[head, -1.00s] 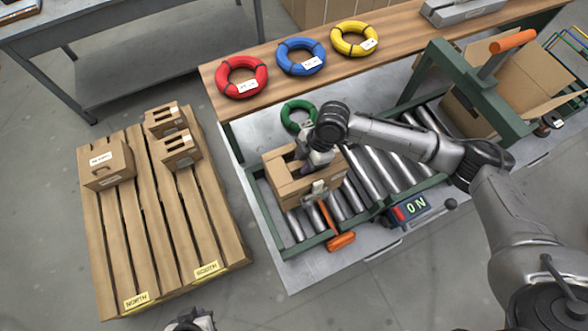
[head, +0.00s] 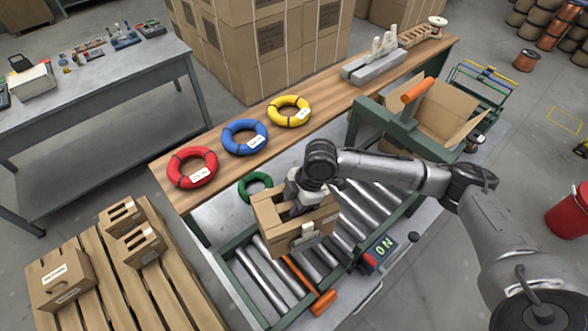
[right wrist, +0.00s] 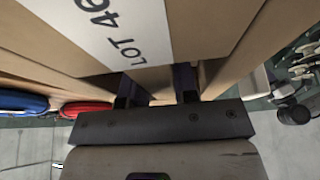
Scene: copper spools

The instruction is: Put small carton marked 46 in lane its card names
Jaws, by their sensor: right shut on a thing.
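The small carton (head: 296,228) is brown with cut-out openings. In the right wrist view its white label (right wrist: 100,30) reads LOT 46. My right gripper (head: 302,205) is shut on this carton from above and holds it, seemingly raised over the roller conveyor (head: 247,281). In the right wrist view the two dark fingers (right wrist: 158,88) reach into the cardboard; their tips are hidden. The slatted pallet (head: 165,292) is at lower left, with its front edge outside the view. My left gripper is out of view.
Two small cartons (head: 139,246) (head: 121,215) and a larger labelled carton (head: 62,279) stand on the pallet; its near slats are bare. Red (head: 180,181), blue (head: 233,147) and yellow (head: 277,117) coils lie on the wooden shelf. A green press frame (head: 385,122) stands right of the carton.

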